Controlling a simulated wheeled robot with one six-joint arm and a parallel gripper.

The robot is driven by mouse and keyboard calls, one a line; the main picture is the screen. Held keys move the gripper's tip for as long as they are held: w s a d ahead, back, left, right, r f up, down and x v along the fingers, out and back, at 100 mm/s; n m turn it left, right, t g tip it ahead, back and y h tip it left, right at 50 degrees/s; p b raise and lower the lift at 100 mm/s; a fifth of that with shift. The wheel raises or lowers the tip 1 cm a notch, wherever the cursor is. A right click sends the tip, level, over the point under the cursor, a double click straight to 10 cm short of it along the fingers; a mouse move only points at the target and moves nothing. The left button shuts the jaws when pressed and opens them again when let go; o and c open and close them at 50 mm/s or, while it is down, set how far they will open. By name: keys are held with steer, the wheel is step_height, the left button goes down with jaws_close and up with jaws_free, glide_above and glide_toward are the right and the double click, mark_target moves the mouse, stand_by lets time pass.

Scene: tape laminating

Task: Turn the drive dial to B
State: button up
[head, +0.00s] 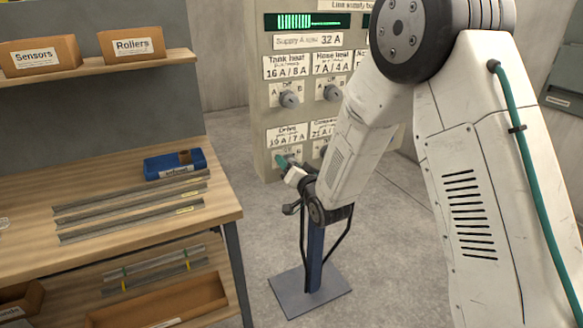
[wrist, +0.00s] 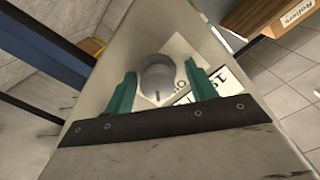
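The drive dial (wrist: 158,80) is a round grey knob on a white plate, seen between my two teal fingers in the wrist view. My gripper (wrist: 160,70) is open around it, with a visible gap on each side. A dark mark shows on the dial's lower part, but I cannot tell which setting it points to. In the head view my gripper (head: 284,163) is at the lower left of the grey panel (head: 258,110), just below the Drive label (head: 288,136). The dial itself is mostly hidden there by the gripper.
The Tank heat dial (head: 289,99) and Hose heat dial (head: 332,92) sit above. A wooden bench (head: 215,205) with metal strips and a blue bin (head: 160,166) stands left. A blue stand (head: 314,262) with a flat base is below my wrist. Right of it, the floor is clear.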

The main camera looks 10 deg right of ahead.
steer(key=shift+s+d, duration=0.15)
steer(key=v, duration=0.7)
steer(key=shift+s, duration=0.2)
